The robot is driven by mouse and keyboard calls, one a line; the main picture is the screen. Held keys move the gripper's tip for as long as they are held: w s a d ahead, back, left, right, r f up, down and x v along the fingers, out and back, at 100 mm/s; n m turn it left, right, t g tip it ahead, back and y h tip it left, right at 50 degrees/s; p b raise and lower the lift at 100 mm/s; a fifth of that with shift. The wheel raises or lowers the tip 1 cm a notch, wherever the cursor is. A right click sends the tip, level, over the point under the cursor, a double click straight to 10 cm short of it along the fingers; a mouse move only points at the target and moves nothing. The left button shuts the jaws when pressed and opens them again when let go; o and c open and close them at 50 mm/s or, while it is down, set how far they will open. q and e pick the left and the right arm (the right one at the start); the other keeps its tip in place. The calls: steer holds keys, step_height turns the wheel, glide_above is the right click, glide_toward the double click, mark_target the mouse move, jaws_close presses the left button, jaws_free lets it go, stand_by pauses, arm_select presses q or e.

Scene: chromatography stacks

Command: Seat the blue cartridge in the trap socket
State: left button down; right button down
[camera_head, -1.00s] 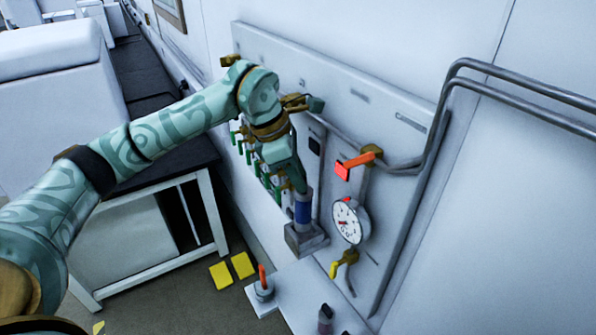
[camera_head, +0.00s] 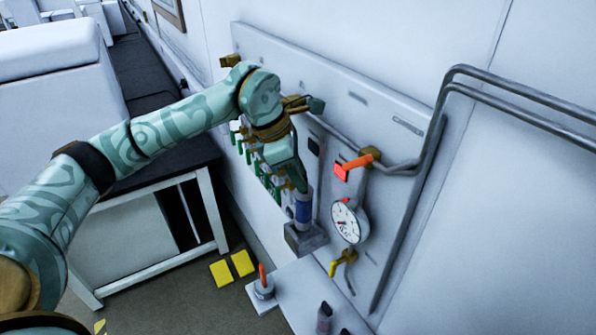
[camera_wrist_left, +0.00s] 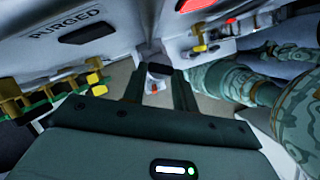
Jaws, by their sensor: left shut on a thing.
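The blue cartridge (camera_head: 303,211) stands upright, with a blue band and a grey upper part. Its lower end meets the top of the grey socket block (camera_head: 306,241) on the wall panel; how deep it sits I cannot tell. My left gripper (camera_head: 301,188) points down from above and is shut on the cartridge's upper end. In the left wrist view, the two dark fingers (camera_wrist_left: 159,88) flank the cartridge's dark top (camera_wrist_left: 160,69); the socket is hidden there. My right gripper is not in view.
A pressure gauge (camera_head: 346,222) and an orange-handled valve (camera_head: 355,164) are close right of the cartridge. Green-and-brass valves (camera_head: 262,167) line the panel to the left. A white ledge (camera_head: 300,286) below carries an orange-tipped post (camera_head: 263,285). Grey pipes (camera_head: 410,210) run at right.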

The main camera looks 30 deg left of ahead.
arm_select(q)
steer(key=shift+f+b, duration=0.65)
steer(key=shift+f, duration=0.6)
steer(key=shift+f, duration=0.4)
steer(key=c, duration=0.6)
jaws_free()
steer(key=shift+r, duration=0.1)
